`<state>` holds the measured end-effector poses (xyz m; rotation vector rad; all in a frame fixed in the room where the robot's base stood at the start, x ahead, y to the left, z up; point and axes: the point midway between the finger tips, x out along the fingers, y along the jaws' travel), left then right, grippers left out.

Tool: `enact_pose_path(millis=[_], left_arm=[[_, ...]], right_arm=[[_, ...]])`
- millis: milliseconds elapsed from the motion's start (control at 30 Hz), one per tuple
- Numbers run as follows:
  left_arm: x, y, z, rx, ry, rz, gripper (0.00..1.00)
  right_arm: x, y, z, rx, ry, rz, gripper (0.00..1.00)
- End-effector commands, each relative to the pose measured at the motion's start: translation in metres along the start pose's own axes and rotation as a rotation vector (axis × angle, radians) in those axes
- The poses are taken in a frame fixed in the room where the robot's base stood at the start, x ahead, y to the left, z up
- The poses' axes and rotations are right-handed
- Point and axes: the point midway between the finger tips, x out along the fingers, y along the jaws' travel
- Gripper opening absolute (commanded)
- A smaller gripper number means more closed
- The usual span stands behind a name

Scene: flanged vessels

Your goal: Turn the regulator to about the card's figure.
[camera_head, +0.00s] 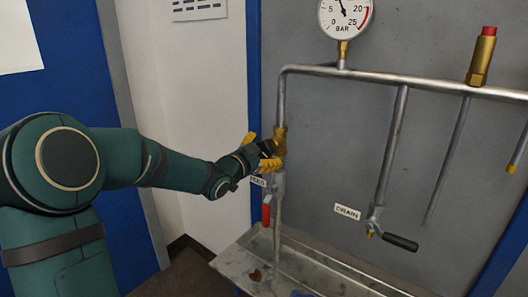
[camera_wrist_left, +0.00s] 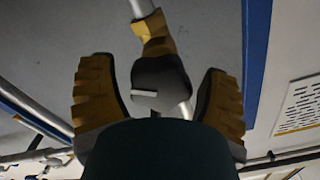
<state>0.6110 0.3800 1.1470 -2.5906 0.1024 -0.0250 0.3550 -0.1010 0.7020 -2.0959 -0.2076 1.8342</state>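The regulator has a brass body (camera_head: 280,140) on the left upright pipe and a dark knob that my gripper partly covers in the head view. In the left wrist view the round dark knob (camera_wrist_left: 160,85) shows a short white mark, with the brass body (camera_wrist_left: 157,38) behind it. My left gripper (camera_head: 262,153) is at the knob. Its yellow-brown fingers (camera_wrist_left: 158,100) stand on either side, with a visible gap to it. The pressure gauge (camera_head: 345,14), marked BAR, is cut off at the top; its needle points nearly straight up. No readable card figure shows. My right gripper is out of view.
Below the regulator are a label (camera_head: 258,181) and a red valve handle (camera_head: 266,211). A DRAIN label (camera_head: 347,212) is near a black lever (camera_head: 400,242). A red-capped brass fitting (camera_head: 481,58) stands on the top pipe. A metal tray (camera_head: 235,262) lies below.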

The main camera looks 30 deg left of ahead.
Motion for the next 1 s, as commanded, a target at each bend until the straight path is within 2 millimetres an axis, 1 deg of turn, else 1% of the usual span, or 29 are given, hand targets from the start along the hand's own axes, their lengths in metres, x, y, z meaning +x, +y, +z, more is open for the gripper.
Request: enact_pose_path(millis=[333, 467, 567, 800, 900, 1000], left_arm=[[-0.001, -0.001, -0.001, 0.000, 0.002, -0.001, 0.91], [-0.009, -0.001, -0.001, 0.001, 0.002, -0.003, 0.91], [-0.024, -0.001, -0.001, 0.001, 0.000, -0.003, 0.91], [-0.074, -0.001, -0.001, 0.002, 0.001, -0.004, 0.91], [-0.092, -0.001, -0.001, 0.000, 0.000, -0.003, 0.91], [-0.105, 0.000, 0.000, 0.001, 0.000, -0.002, 0.91]], right_arm=[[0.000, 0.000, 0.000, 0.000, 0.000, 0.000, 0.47], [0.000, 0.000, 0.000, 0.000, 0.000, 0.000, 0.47], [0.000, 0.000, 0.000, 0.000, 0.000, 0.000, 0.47], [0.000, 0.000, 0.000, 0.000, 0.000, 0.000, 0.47], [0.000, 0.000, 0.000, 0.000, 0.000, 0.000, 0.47], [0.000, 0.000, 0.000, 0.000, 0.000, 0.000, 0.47]])
